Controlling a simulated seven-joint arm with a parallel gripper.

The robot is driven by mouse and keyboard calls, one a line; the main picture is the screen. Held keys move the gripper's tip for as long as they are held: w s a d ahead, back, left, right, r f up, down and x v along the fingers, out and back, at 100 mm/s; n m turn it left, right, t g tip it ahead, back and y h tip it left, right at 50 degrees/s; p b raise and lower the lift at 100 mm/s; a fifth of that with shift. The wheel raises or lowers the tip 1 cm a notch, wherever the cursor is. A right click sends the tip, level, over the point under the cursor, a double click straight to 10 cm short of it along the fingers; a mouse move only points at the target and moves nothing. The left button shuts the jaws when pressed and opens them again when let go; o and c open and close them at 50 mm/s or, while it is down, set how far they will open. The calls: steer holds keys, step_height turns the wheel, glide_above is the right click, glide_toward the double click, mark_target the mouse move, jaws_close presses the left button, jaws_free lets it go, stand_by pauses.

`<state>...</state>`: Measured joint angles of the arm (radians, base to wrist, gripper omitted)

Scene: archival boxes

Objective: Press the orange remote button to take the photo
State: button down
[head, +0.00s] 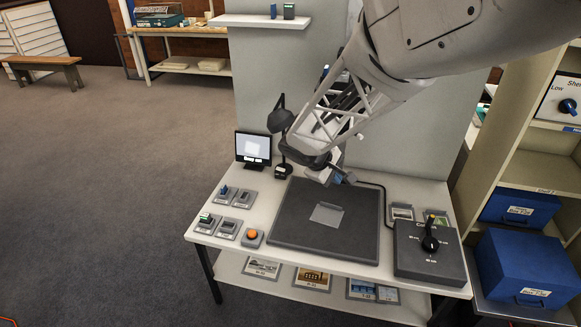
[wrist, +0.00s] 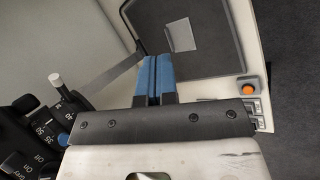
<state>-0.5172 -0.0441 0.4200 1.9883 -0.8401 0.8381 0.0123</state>
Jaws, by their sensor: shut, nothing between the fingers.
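The orange remote button (head: 252,234) sits on a small grey base at the front left of the white table. It also shows in the wrist view (wrist: 248,89), to the right of my fingers and apart from them. My gripper (head: 325,178) is over the back of the dark copy board (head: 290,237), well away from the button. In the wrist view the blue fingers of my gripper (wrist: 155,62) are shut together with nothing between them. A pale sheet (head: 327,214) lies on the board; it also shows in the wrist view (wrist: 181,35).
Several small grey holders (head: 228,229) stand left of the board, near the button. A small monitor (head: 253,147) and a dark lamp (head: 281,121) stand at the back left. A grey control box with a knob (head: 429,243) is at the right.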

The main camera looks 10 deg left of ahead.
steer(key=w+a+f+n+t, duration=0.2)
steer(key=w+a+f+n, duration=0.15)
steer(key=a+f, duration=0.8)
steer(key=n+t+y, duration=0.1)
steer(key=n+t, duration=0.1)
steer(key=n, duration=0.4)
glide_above(252, 234)
step_height(252, 234, down, 11)
steer(key=shift+w, duration=0.1)
steer(key=shift+f, duration=4.35)
steer(key=shift+f, duration=0.95)
steer(key=shift+r, duration=0.95)
